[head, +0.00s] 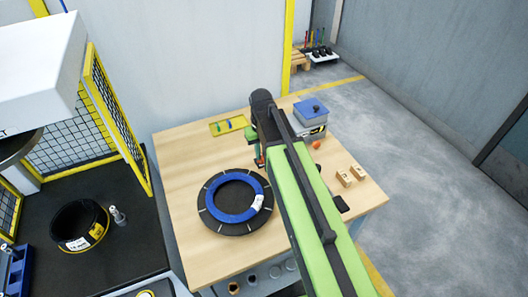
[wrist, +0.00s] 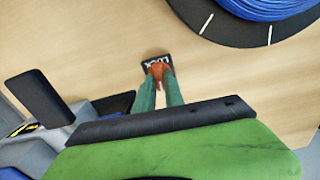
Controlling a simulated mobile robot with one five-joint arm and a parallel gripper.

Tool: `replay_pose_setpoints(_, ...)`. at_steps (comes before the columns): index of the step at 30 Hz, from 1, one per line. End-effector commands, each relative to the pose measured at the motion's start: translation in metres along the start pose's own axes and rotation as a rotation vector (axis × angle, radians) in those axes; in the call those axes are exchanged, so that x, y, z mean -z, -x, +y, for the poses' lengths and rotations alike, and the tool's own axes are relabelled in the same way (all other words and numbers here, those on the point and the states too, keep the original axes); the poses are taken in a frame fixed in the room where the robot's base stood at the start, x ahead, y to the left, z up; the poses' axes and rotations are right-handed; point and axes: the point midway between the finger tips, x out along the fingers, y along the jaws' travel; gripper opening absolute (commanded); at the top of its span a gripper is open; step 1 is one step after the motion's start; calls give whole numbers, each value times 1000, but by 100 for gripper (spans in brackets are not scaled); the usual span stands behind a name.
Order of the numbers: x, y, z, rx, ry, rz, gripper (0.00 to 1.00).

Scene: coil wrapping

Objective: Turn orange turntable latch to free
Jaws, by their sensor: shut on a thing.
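The black turntable (head: 210,217) lies on the wooden table with a blue coil (head: 212,203) on it. Its dark rim with white marks (wrist: 208,27) also shows at the top right of the wrist view. The orange latch (wrist: 158,68) sits beside the turntable, over a dark plate (wrist: 147,64) with white letters that seem to read LOCK. My gripper (wrist: 160,76) has its green fingers closed on the latch. In the head view my gripper (head: 260,163) is just beyond the turntable's upper right edge, and the latch is mostly hidden there.
A blue-grey box (head: 311,120) with a dark knob stands at the table's back right, near a small orange object (head: 316,144). Wooden blocks (head: 345,179) lie at the right. A yellow tray (head: 228,126) lies at the back. A black coil (head: 78,222) sits on the dark left surface.

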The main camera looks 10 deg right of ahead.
Motion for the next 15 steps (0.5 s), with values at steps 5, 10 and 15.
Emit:
replay_pose_setpoints(5, -3, 0, -1, 2, 49, -7, 0)
replay_pose_setpoints(10, -3, 0, -1, 2, 68, -8, 0)
replay_pose_setpoints(15, -3, 0, -1, 1, 71, -8, 0)
